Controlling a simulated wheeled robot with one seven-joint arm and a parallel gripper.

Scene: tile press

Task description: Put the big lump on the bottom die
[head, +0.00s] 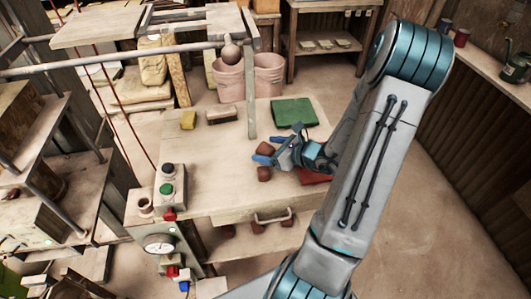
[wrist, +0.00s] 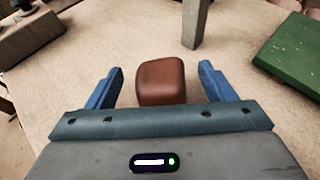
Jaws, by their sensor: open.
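My gripper (head: 264,154) is open over the worktable, with its blue fingers on either side of a reddish-brown rounded lump (wrist: 161,82). In the wrist view the lump lies just ahead, between the fingers, with gaps at both sides. I cannot tell for sure which is the big one. The press stands at the left; I cannot make out its bottom die clearly.
A grey post (head: 250,95) rises from the table behind the lump. A green board (head: 294,112), a yellow block (head: 188,120) and a brown block (head: 220,115) lie toward the back. A red pad (head: 313,177) lies under my arm. A control box with a gauge (head: 159,244) stands at the front left.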

